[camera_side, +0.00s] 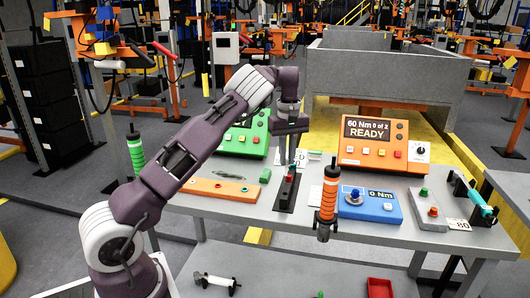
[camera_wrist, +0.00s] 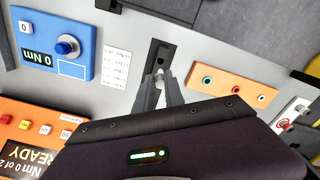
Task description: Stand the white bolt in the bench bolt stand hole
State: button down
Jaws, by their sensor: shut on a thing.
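My gripper (camera_side: 290,168) points down over a narrow black stand (camera_side: 285,197) on the grey bench. In the wrist view the gripper (camera_wrist: 160,82) has its fingers close together at the near end of the black stand (camera_wrist: 160,48). A small pale piece, which looks like the white bolt (camera_wrist: 158,72), shows between the fingertips. The fingers hide most of it. I cannot tell whether its lower end is in a hole or above it. A small red part shows on the stand in the side view.
An orange plate (camera_side: 222,189) with coloured rings lies left of the stand. An upright orange-and-black tool (camera_side: 328,205), a blue box (camera_side: 370,205) and an orange READY box (camera_side: 372,142) stand to the right. A green box (camera_side: 248,138) is behind. A white card lies beside the stand.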

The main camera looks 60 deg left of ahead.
aim_at(287, 164)
dwell(0.3)
jog(key=shift+f, duration=2.9)
jog(key=shift+f, duration=2.55)
jog(key=c, duration=1.3)
grip_release()
jog(key=shift+c, duration=0.2)
notch_tip(287, 164, up, 7)
jog(key=shift+r, duration=0.1)
